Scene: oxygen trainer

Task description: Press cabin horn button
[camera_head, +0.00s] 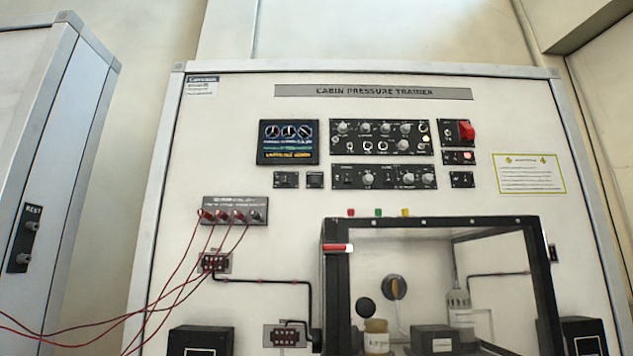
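The cabin pressure trainer panel (230,140) stands upright ahead, titled "Cabin Pressure Trainer". I cannot make out which control is the cabin horn button, as the small labels are too blurred to read. Small black control plates sit below the display, one on the left (286,180) and one beside it (314,180). Another small black plate (461,180) is at the right, below a plate with a lit button (467,157) and a red guarded switch (467,131). My gripper is not in view, and nothing is seen touching the panel.
A clear-fronted black-framed chamber (440,222) juts from the lower panel, with a red-and-white handle (338,248) at its upper left. Red leads (185,265) hang from a socket block (236,211) toward the lower left. Another cabinet (50,150) stands at the left.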

